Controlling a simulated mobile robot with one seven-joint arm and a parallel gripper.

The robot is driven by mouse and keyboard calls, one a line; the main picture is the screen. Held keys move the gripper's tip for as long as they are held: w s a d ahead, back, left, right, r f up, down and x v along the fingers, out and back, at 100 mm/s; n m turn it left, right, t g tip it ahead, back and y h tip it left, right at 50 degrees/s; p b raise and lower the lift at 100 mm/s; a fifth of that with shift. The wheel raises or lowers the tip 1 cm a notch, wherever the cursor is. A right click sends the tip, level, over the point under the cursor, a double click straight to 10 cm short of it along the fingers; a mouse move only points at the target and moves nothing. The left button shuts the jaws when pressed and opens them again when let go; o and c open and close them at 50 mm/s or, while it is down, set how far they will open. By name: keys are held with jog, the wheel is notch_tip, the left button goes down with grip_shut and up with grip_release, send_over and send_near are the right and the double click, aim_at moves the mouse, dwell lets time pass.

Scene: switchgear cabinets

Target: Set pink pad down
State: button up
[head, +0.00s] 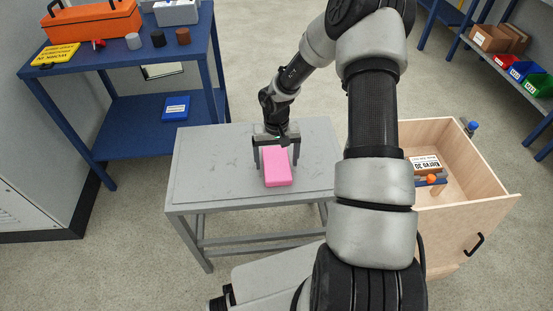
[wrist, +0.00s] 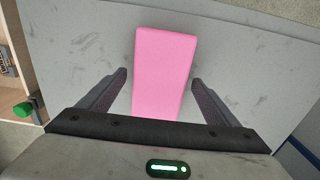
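The pink pad (head: 278,168) lies flat on the grey table (head: 215,165), near the middle of its top. My gripper (head: 276,162) is pointed down over the pad, with one finger on each side of it. In the wrist view the pad (wrist: 164,75) lies between the two spread fingers of my gripper (wrist: 160,77). A clear gap shows between the left finger and the pad; the right finger is very close to the pad's edge, and I cannot tell if it touches.
A wooden drawer box (head: 470,205) with a labelled box inside stands to the right of the table. A blue workbench (head: 85,70) with an orange toolbox (head: 92,20) is at the left. The grey tabletop around the pad is clear.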

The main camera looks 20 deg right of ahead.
aim_at(277, 163)
notch_tip(277, 163, up, 12)
jog(key=p, duration=0.4)
jog(key=shift+r, duration=0.15)
